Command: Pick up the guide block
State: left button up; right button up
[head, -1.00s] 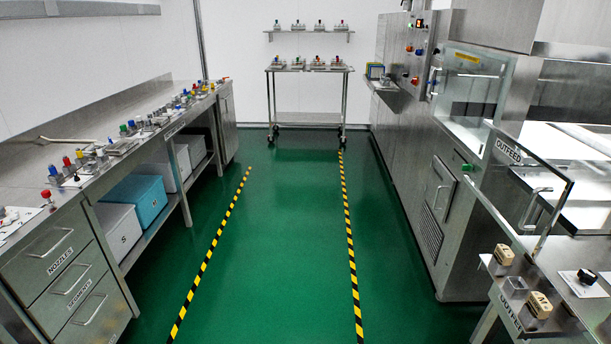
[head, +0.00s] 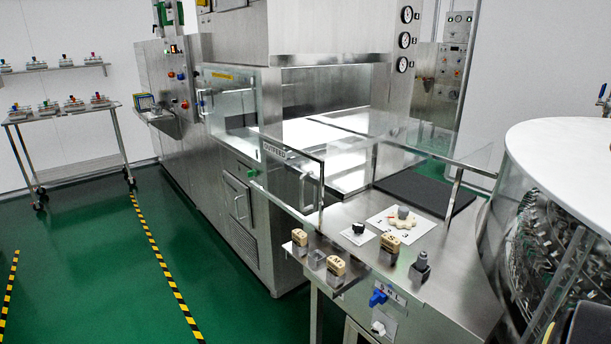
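Several tan blocks with dark markings sit on the steel outfeed table (head: 455,300). One tan block (head: 299,239) is at the table's left corner. A second (head: 336,267) is near the front edge, and a third (head: 390,244) is further right. The markings are too small to read surely, and I cannot tell which one is the guide block. Each seems to sit on a small grey base. Neither of my grippers is in view.
A small clear or grey holder (head: 317,260) stands between the two left blocks. A black knob (head: 358,228), a white plate with a beige scalloped part (head: 403,219) and a grey fitting (head: 420,267) share the table. Glass guards (head: 300,180) stand behind. Green floor (head: 90,250) is clear at left.

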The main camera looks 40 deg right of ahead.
aim_at(392, 243)
jog(key=z, duration=0.15)
jog(key=k, duration=0.35)
jog(key=z, duration=0.9)
jog(key=i, duration=0.5)
